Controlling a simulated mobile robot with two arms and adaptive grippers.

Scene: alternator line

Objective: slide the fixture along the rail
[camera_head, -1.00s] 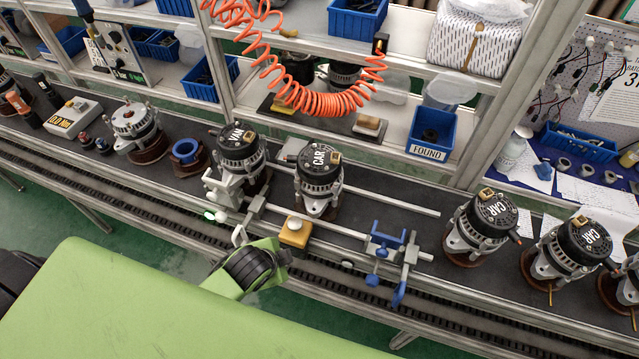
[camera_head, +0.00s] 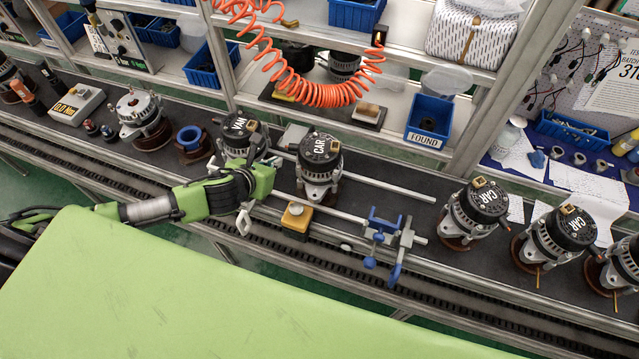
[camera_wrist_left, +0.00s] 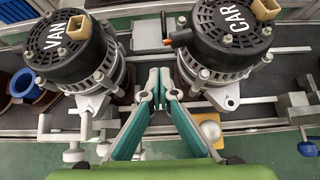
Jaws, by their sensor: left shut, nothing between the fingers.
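Two metal rods form the rail (camera_head: 385,186) along the bench. Grey clamp parts show below VAN in the wrist view (camera_wrist_left: 84,124). An alternator marked CAR (camera_head: 319,158) stands at the rail, right of VAN. My left gripper (camera_head: 248,208) is shut and empty. In the wrist view its teal fingertips (camera_wrist_left: 159,88) meet in the gap between VAN and CAR. My right gripper is out of view.
A blue clamp (camera_head: 383,232) is at the rail's right end. More CAR alternators (camera_head: 474,208) stand to the right. A blue ring (camera_head: 189,138) lies left. An orange coiled hose (camera_head: 315,93) hangs above.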

